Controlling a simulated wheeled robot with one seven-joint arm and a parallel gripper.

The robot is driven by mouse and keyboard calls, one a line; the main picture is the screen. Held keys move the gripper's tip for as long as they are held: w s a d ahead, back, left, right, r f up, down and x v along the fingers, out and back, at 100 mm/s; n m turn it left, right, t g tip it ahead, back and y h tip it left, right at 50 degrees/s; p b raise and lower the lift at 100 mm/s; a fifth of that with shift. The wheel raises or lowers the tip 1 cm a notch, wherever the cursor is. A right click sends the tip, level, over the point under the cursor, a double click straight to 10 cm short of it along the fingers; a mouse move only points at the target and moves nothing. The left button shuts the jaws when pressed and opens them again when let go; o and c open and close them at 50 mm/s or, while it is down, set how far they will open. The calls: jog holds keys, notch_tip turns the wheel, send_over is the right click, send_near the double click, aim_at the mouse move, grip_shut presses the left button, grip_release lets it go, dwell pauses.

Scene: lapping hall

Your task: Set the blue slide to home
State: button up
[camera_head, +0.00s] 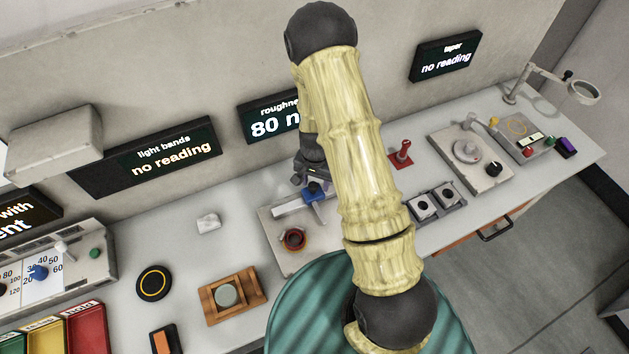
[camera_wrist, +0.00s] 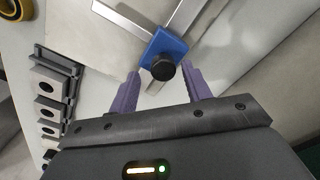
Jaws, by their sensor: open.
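The blue slide (camera_head: 316,192) is a small blue block on a light metal bar (camera_head: 294,206), beside the wall on the bench. In the wrist view the blue slide (camera_wrist: 163,47) carries a black round knob (camera_wrist: 163,69) and sits where metal rails cross. My gripper (camera_wrist: 163,78) is open, its two purple fingers on either side of the knob, not closed on it. Whether a finger touches the slide cannot be told. In the head view my gripper (camera_head: 309,178) is just above the slide and partly hidden by my arm. No home mark can be made out.
A reddish-brown ring (camera_head: 293,239) sits on the same base plate. A red stand (camera_head: 402,154), a twin block holder (camera_head: 436,203) and a dial instrument (camera_head: 468,151) stand to the right. A small white block (camera_head: 208,222) lies left. The roughness display (camera_head: 270,118) hangs behind.

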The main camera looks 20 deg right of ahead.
jog(key=shift+a, duration=0.2)
jog(key=shift+r, duration=0.1)
notch_tip(320, 180, up, 17)
jog(key=b, duration=0.2)
dwell(0.4)
jog(key=shift+s+r, duration=0.1)
jog(key=shift+r, duration=0.05)
jog(key=s+r+n+t, duration=0.1)
jog(key=s+r+n, duration=0.1)
jog(key=s, duration=0.4)
jog(key=s+r+n+t, duration=0.1)
jog(key=s+r+n, duration=0.1)
jog(key=s+n, duration=0.3)
jog(key=shift+s+d+r+t, duration=0.15)
jog(key=shift+s+r+t, duration=0.15)
jog(key=shift+s, duration=0.55)
